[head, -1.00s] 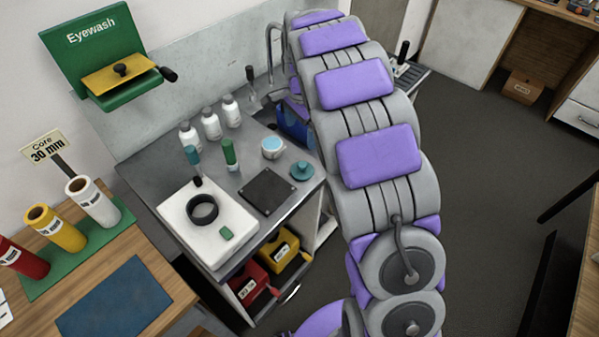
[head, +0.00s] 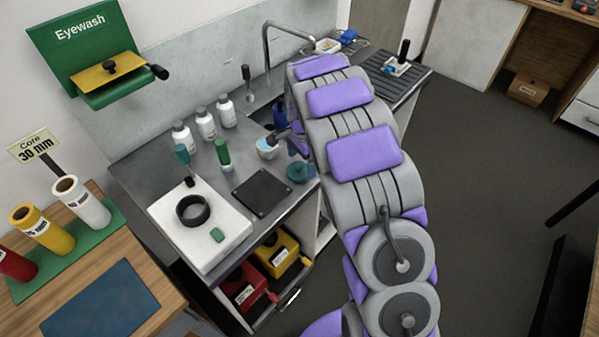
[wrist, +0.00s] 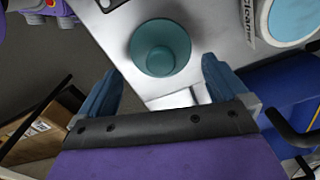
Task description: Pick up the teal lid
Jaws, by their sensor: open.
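The teal lid (head: 301,172) is a round disc with a raised knob, lying on the grey counter near its front edge, right of the black square plate. In the wrist view the teal lid (wrist: 160,47) lies just beyond and between my fingers, with the counter under it. My gripper (wrist: 160,80) is open and empty, its two blue fingers apart and not touching the lid. In the head view my arm hides most of the gripper; a small part shows beside the white cup with blue contents (head: 267,148).
The cup also stands close to the lid in the wrist view (wrist: 290,18). A black plate (head: 262,192), a white scale-like box (head: 200,240) and several white bottles (head: 205,124) stand on the counter. A blue container (wrist: 270,110) is at the right in the wrist view.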

